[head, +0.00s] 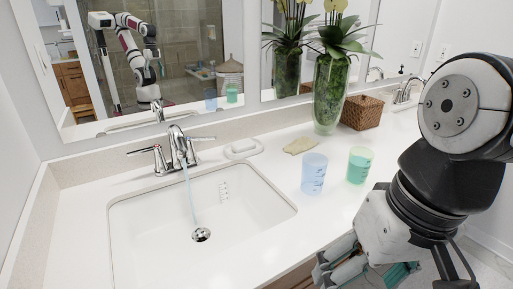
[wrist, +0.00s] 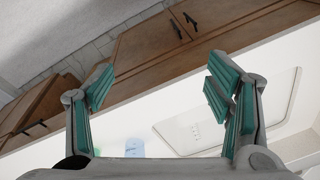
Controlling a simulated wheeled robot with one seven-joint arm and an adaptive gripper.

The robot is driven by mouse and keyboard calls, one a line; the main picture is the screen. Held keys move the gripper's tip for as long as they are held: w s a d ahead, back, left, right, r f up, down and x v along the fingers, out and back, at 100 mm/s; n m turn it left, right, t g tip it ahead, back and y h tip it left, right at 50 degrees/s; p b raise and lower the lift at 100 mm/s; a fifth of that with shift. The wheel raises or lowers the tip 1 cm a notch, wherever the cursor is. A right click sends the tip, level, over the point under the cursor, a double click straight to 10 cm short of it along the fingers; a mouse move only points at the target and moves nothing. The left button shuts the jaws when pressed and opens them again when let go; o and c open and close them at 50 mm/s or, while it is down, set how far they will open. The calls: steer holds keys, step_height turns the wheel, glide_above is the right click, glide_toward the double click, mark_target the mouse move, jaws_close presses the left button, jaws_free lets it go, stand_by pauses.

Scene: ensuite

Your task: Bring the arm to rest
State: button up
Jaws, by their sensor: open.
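My arm is bent at the right side of the head view. My gripper (head: 355,270) hangs low at the counter's front edge, partly cut off by the bottom of the picture. In the wrist view my gripper (wrist: 160,90) has its teal-padded fingers wide apart with nothing between them. The wrist camera looks past the fingers at the counter edge and the wooden cabinet fronts (wrist: 148,47).
A blue cup (head: 314,174) and a green cup (head: 359,165) stand on the counter near my arm. A sink (head: 150,222) lies left, its faucet (head: 178,148) running. A soap dish (head: 242,149), sponge (head: 300,145), vase (head: 329,95) and basket (head: 361,112) stand behind.

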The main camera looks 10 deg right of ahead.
steer(key=shift+s+d+r+n+t+h, duration=0.2)
steer(key=shift+d+n+t+h, duration=0.2)
steer(key=shift+d+n+h, duration=0.2)
step_height(320, 180, up, 10)
steer(key=t+p, duration=0.2)
steer(key=p, duration=0.6)
steer(key=shift+d, duration=0.1)
steer(key=shift+c, duration=0.5)
